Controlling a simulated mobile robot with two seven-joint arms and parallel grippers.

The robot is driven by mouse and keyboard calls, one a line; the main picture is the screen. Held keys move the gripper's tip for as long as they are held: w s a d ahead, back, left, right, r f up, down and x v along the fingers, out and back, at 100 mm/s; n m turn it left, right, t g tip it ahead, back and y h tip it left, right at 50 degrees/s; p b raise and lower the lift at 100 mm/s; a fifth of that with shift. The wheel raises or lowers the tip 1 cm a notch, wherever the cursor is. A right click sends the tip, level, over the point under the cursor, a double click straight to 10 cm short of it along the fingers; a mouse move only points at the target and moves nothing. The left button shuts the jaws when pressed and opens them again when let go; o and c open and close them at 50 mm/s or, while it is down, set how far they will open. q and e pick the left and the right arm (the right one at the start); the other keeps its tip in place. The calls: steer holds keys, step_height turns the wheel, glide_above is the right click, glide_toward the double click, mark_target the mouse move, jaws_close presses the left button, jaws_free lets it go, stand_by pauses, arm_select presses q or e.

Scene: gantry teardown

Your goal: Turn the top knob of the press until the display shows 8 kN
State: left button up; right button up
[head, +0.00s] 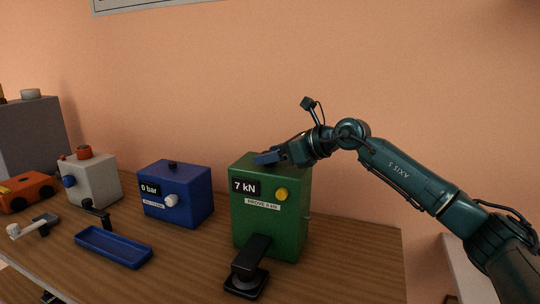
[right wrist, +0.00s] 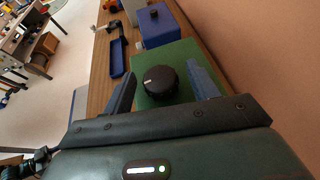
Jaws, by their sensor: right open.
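The press is a green box (head: 268,215) on the wooden table in the head view. Its display (head: 244,187) reads 7 kN. A yellow knob (head: 281,194) sits on its front face. The black top knob (right wrist: 160,79) with a white mark shows in the right wrist view on the green top. My right gripper (head: 268,158) is over the press top. In the right wrist view its two open fingers (right wrist: 165,88) stand on either side of the top knob, with gaps showing. In the head view the gripper mostly hides the top knob. My left gripper is not in view.
A blue box (head: 176,192) reading 0 bar stands left of the press. A white box (head: 90,183), an orange object (head: 27,191) and a blue tray (head: 113,246) lie further left. A black lever (head: 249,264) projects before the press. The wall is close behind.

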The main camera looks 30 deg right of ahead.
steer(key=b+v, duration=0.2)
steer(key=v, duration=1)
steer(key=shift+s, duration=0.2)
steer(key=shift+d, duration=0.1)
